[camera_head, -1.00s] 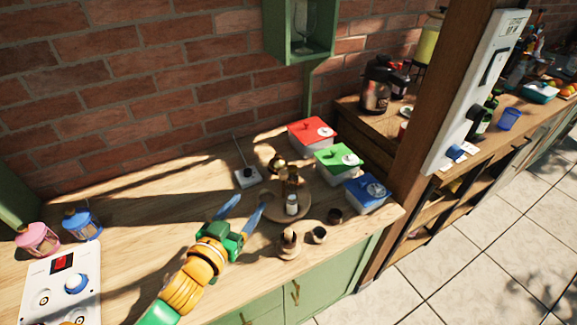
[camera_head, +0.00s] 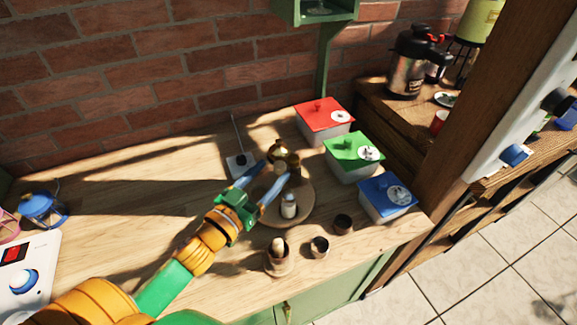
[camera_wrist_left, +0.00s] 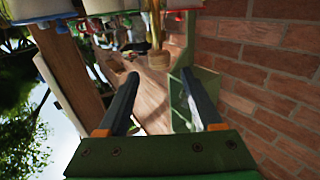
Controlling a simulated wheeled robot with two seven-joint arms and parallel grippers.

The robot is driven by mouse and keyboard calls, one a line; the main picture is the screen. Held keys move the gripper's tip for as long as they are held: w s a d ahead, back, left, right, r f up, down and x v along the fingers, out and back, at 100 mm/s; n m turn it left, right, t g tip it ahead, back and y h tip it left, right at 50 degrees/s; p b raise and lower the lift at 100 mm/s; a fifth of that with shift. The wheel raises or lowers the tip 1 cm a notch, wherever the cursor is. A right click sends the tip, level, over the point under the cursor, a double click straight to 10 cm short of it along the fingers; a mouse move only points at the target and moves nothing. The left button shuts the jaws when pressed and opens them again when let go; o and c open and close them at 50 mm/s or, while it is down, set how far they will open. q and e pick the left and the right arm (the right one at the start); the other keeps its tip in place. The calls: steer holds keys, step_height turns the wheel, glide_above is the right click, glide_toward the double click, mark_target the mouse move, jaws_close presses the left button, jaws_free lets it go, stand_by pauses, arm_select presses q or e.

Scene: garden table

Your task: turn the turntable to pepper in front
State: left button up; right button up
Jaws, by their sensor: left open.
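The round wooden turntable (camera_head: 304,208) lies on the wooden counter. A white shaker with a grey top (camera_head: 289,207) stands on its front part. A brassy container (camera_head: 278,150) and a darker brassy one (camera_head: 293,162) are at its back; which one is pepper I cannot tell. My left gripper (camera_head: 279,172) is open, its blue fingers spread over the turntable's back left part, with the shaker just in front. Contact with the turntable cannot be made out. In the left wrist view the open fingers (camera_wrist_left: 158,80) show nothing clearly held. My right gripper is not in view.
Red (camera_head: 325,118), green (camera_head: 352,155) and blue (camera_head: 386,197) lidded boxes stand right of the turntable. Small dark cups (camera_head: 319,247) and a wooden holder (camera_head: 278,262) stand in front, near the counter edge. A small device with a thin rod (camera_head: 240,163) is behind left.

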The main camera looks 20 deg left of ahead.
mark_target(283, 161)
arm_select(q)
steer(key=w, duration=0.2)
steer(key=w+p, duration=0.1)
steer(key=w, duration=0.3)
steer(key=shift+w+d+f, duration=0.3)
steer(key=shift+d, duration=0.1)
steer(key=shift+w+d+f, duration=0.1)
steer(key=shift+w+f, duration=0.05)
steer(key=shift+w, duration=0.35)
steer(key=shift+s, duration=0.1)
jaws_close()
stand_by(0.5)
